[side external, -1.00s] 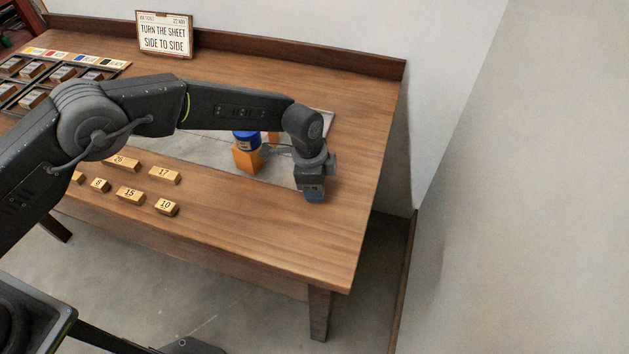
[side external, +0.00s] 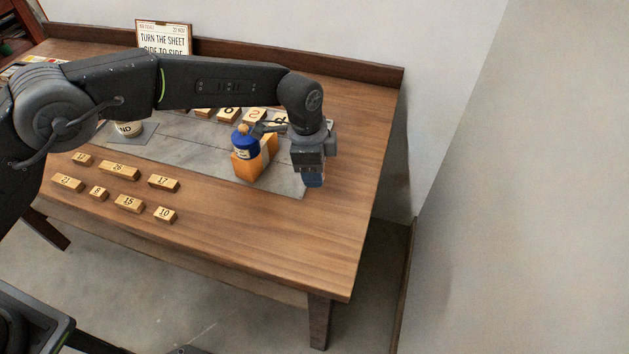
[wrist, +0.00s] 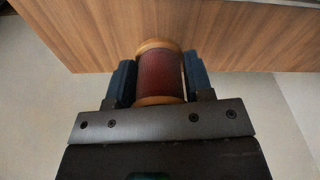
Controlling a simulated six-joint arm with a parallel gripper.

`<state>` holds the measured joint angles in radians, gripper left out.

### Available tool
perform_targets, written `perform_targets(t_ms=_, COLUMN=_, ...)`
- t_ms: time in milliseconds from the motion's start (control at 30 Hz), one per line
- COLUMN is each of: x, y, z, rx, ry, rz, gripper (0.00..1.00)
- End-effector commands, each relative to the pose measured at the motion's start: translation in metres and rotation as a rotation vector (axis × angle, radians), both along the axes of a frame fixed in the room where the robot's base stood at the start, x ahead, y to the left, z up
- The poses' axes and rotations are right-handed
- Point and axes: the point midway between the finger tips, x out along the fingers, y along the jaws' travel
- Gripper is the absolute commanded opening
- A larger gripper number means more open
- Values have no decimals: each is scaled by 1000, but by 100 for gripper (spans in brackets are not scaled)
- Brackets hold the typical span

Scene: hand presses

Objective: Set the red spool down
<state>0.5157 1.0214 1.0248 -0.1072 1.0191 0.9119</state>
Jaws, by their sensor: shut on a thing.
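The red spool (wrist: 158,75), dark red thread between two tan wooden ends, sits between the blue fingers of my gripper (wrist: 158,82) in the wrist view. The fingers are shut on its sides. In the side view my gripper (side external: 313,181) points down near the right end of the table, beside the grey sheet's front right corner. The spool is hidden there behind the gripper, and the gap to the table cannot be told.
An orange block with a blue-topped bottle (side external: 246,146) stands just left of my gripper. The grey sheet (side external: 190,148) carries letter blocks at the back. Several numbered wooden blocks (side external: 119,170) lie front left. The wooden table (side external: 270,228) is bare at front right.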

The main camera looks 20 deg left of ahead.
Motion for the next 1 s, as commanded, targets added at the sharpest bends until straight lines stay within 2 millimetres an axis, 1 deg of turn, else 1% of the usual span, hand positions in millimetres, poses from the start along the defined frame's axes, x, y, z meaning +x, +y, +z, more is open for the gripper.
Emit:
perform_targets(t_ms=33, x=1, y=0, z=8, rx=-1, ry=-3, rz=0, gripper=24)
perform_targets(t_ms=100, x=0, y=0, z=15, rx=-1, ry=-1, rz=0, gripper=24)
perform_targets(t_ms=267, x=1, y=0, z=25, rx=-2, ry=-2, rz=1, gripper=24)
perform_targets(t_ms=367, x=1, y=0, z=36, rx=-2, ry=-2, rz=0, gripper=24)
perform_targets(t_ms=667, x=1, y=0, z=92, rx=-2, ry=-4, rz=0, gripper=24)
perform_targets(t_ms=700, x=5, y=9, z=89, rx=1, ry=1, rz=17, gripper=24)
perform_targets(t_ms=867, x=20, y=39, z=89, rx=-1, ry=-1, rz=72, gripper=24)
perform_targets(t_ms=967, x=31, y=63, z=89, rx=0, ry=0, rz=115, gripper=24)
perform_targets(t_ms=1000, x=36, y=76, z=89, rx=0, ry=0, rz=137, gripper=24)
